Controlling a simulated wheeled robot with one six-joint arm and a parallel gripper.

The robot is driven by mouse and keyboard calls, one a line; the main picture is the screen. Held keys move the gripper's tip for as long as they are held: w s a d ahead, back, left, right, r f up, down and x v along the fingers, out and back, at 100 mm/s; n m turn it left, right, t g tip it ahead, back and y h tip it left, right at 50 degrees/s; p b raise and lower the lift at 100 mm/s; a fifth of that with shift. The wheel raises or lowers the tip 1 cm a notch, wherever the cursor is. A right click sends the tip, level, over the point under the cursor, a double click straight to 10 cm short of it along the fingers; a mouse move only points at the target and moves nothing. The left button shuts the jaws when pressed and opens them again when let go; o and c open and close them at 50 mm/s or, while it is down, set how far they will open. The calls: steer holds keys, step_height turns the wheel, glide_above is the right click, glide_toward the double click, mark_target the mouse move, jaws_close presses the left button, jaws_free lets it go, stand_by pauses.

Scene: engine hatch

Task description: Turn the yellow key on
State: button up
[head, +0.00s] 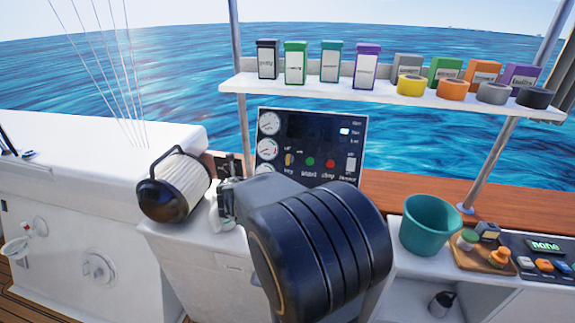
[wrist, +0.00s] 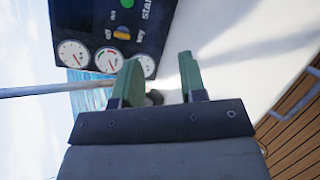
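The yellow key (head: 289,160) is on the dark instrument panel (head: 310,125), between the "off/on" marks and the word "key". It looks upright on the panel, but is too small to tell which mark it points at. In the wrist view the yellow key (wrist: 124,33) is at the top, beyond my fingers and apart from them. My gripper (wrist: 160,72) is open, with its two green fingers spread and nothing gripped between them. In the head view, my dark arm covers much of the area below the panel, and the fingers are hard to make out.
A green button (head: 310,161) and a red button (head: 330,163) are right of the key, with a white switch (head: 351,163) farther right. A teal bucket (head: 430,224) stands right. A shelf (head: 300,88) holds boxes and tape rolls.

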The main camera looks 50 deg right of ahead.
steer(key=w+d+f+n+t+h+b, duration=0.2)
steer(key=w+d+n+h, duration=0.15)
steer(key=d+n, duration=0.2)
steer(key=n+t+b, duration=0.2)
steer(key=n+t, duration=0.3)
steer(key=n, duration=0.4)
glide_toward(288, 159)
steer(key=shift+n+t+y, duration=0.25)
steer(key=shift+t+y, duration=0.1)
steer(key=shift+t, duration=0.05)
steer(key=p+x, duration=0.2)
steer(key=x, duration=0.9)
steer(key=shift+s+d+r, duration=0.1)
steer(key=shift+s+r, duration=0.1)
jaws_close()
